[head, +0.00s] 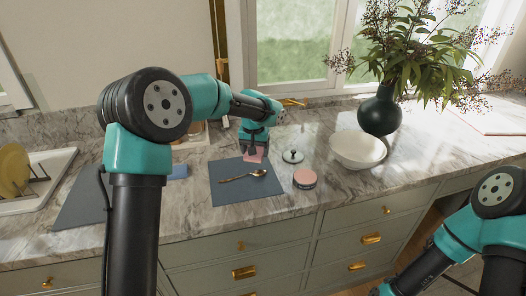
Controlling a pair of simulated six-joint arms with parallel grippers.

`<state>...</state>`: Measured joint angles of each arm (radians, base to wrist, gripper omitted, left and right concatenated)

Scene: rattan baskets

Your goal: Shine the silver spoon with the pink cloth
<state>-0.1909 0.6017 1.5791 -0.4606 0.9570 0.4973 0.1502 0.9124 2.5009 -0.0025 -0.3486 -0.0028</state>
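The spoon (243,177) lies on a dark blue-grey mat (231,195) on the counter, its bowl to the right and its handle to the left. It looks golden in this light. The pink cloth (254,158) is at the fingers of my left gripper (254,151), at the mat's back edge just behind the spoon's bowl. The fingers point down and appear closed on the cloth, apart from the spoon. My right arm is at the lower right; its gripper is cut off by the bottom edge.
A round pink-topped tin (305,178) and a small white lid-like item with a dark knob (293,156) stand right of the mat. A white bowl (357,149) and a dark vase (380,110) are farther right. A dish rack with yellow plates (14,170) is at left.

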